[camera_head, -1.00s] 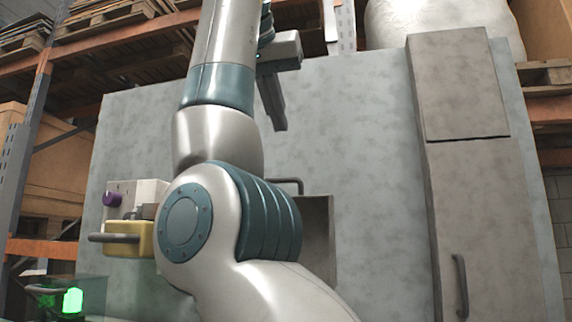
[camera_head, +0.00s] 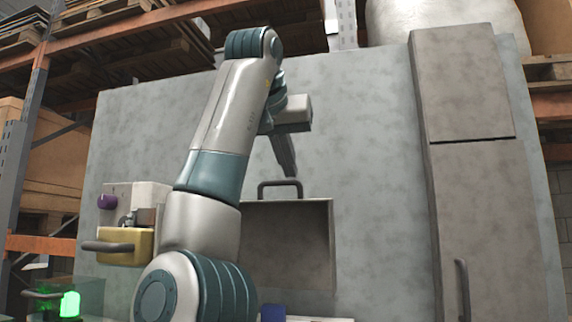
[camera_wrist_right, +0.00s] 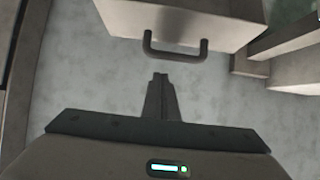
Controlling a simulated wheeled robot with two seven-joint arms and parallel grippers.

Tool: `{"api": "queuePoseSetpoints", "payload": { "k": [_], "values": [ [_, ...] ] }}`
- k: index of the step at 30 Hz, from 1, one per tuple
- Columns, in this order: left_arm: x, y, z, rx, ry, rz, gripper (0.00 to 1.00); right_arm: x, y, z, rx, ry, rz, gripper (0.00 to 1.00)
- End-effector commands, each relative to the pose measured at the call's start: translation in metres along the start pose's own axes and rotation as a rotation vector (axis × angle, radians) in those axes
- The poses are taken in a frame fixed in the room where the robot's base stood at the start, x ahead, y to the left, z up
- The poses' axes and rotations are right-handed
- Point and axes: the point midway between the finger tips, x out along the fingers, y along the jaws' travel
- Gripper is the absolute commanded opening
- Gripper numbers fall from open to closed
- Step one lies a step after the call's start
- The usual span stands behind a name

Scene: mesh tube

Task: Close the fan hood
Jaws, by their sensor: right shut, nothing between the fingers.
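A grey box-shaped hood with a flat front, which I take to be the fan hood (camera_head: 292,250), sits on the grey wall panel in the middle of the head view. A dark U-shaped handle (camera_head: 280,184) stands on its upper edge. In the right wrist view, the hood (camera_wrist_right: 185,18) is at the top with its handle (camera_wrist_right: 175,56) facing my fingers. My right gripper (camera_head: 291,173) is shut and empty, right by the handle; its fingertips (camera_wrist_right: 160,76) show just short of the handle, apparently apart from it. My arm hides the hood's left side. My left gripper is not in view.
A yellow drawer-like box (camera_head: 127,247) with a handle and a purple knob (camera_head: 107,202) are at left. A green-lit box (camera_head: 70,304) is at lower left. A tall grey cabinet (camera_head: 490,230) stands at right. Bare wall panel (camera_head: 375,150) lies between hood and cabinet.

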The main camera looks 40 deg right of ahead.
Motion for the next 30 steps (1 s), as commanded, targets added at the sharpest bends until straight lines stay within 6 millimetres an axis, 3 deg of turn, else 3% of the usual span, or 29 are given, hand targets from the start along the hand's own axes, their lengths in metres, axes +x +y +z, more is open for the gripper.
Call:
{"api": "queuePoseSetpoints", "payload": {
  "k": [10, 30],
  "values": [
    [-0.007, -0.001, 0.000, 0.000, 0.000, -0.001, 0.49, -0.008, 0.000, 0.021, 0.001, 0.000, 0.000, 0.00],
    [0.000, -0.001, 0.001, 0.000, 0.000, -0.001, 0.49, -0.005, 0.004, 0.024, 0.001, 0.023, 0.000, 0.00]
  ]
}}
